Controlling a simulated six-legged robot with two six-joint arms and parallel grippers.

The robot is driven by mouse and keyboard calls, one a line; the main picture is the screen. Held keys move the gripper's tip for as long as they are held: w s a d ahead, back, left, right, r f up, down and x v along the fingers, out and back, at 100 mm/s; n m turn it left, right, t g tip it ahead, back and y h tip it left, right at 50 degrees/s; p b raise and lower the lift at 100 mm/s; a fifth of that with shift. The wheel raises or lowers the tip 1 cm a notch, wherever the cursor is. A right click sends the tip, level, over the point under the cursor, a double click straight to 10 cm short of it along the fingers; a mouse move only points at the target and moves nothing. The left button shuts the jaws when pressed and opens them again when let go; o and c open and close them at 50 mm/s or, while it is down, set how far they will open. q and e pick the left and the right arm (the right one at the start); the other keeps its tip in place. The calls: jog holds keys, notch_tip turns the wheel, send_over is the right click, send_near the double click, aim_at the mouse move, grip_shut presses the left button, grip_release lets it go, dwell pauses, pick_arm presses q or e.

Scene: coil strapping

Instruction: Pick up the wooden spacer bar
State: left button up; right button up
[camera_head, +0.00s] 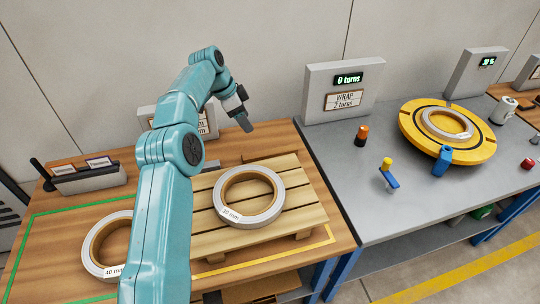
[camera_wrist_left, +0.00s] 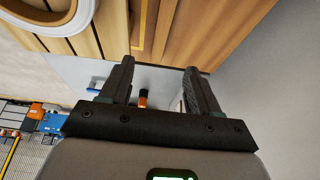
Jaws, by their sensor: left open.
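A brown wooden bar (camera_head: 265,157) lies on the wooden table behind the slatted pallet (camera_head: 203,242) in the head view; it is low in contrast against the tabletop. My left gripper (camera_head: 245,122) is raised above the back of the table, near the bar and apart from it. In the left wrist view its two fingers (camera_wrist_left: 158,72) are spread, with nothing held between them. I cannot surely tell the bar from the other wooden strips in that view. My right gripper is not in view.
A coil marked 30 mm (camera_head: 248,197) lies on the pallet; another coil (camera_head: 106,245) lies at left, partly behind my arm.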

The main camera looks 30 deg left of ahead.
pick_arm(q)
notch_tip(320, 180, down, 2)
jog(key=w, duration=0.2)
send_over(266, 153)
jog(key=s+a, duration=0.2)
notch_tip(266, 153, down, 9)
jog(key=shift+d+f+b, duration=0.1)
jog(key=shift+b, duration=0.25)
jog(key=shift+d+f, duration=0.2)
jog(key=shift+d, duration=0.05)
jog(key=x, duration=0.5)
jog(key=shift+a+f+p, duration=0.15)
jog(key=shift+p, duration=0.25)
jog(key=shift+w, duration=0.1)
grip_shut()
